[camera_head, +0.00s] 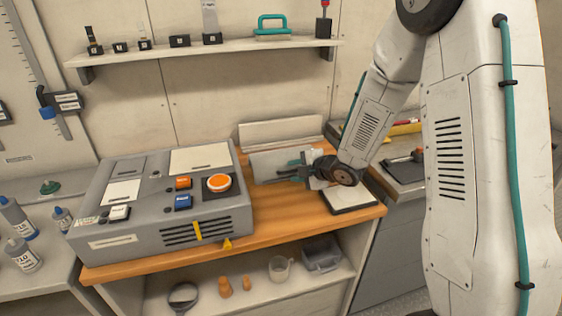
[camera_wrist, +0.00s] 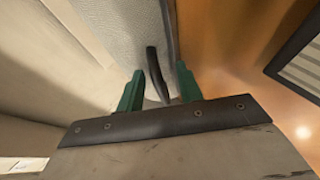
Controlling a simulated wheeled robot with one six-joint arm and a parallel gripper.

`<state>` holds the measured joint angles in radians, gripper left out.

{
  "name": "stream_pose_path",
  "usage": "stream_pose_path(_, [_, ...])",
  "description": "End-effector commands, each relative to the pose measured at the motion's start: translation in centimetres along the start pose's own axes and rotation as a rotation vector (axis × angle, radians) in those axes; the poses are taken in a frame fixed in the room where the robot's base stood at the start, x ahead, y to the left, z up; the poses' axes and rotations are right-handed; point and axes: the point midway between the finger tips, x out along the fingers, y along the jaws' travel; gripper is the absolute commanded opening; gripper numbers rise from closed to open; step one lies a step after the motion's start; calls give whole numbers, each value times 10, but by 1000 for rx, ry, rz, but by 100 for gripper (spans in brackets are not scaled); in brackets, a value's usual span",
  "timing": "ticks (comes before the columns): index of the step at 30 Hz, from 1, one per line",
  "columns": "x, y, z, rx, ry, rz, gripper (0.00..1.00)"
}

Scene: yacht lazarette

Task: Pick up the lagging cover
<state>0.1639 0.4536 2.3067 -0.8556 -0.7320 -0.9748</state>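A pale grey, finely textured panel, which looks like the lagging cover (camera_head: 262,162), is on the wooden bench right of the grey control box. In the wrist view the panel (camera_wrist: 115,25) carries a dark curved handle (camera_wrist: 156,72). My gripper (camera_head: 284,171) is beside the panel and hides part of it in the head view. In the wrist view my gripper (camera_wrist: 160,68) has its two green fingers apart, one on each side of the handle, with gaps showing. The handle's near end is partly hidden by the gripper body.
The grey control box (camera_head: 150,205) with orange and blue buttons stands left. A dark-edged flat tray (camera_head: 352,198) lies at the right on the bench (camera_head: 275,212). A pale strip (camera_head: 280,133) stands behind. A wall shelf (camera_head: 205,52) with small items is above.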

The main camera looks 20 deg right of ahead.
Motion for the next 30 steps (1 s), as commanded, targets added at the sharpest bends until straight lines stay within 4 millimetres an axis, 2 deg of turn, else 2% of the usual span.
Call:
stream_pose_path(2, [0, 0, 0, 1, -1, 0, 36])
stream_pose_path(3, [-1, 0, 1, 1, -1, 0, 30])
stream_pose_path(6, [-1, 0, 1, 1, -1, 0, 3])
stream_pose_path(7, [-1, 0, 1, 1, -1, 0, 0])
stream_pose_path(30, [-2, -1, 3, 3, -4, -1, 0])
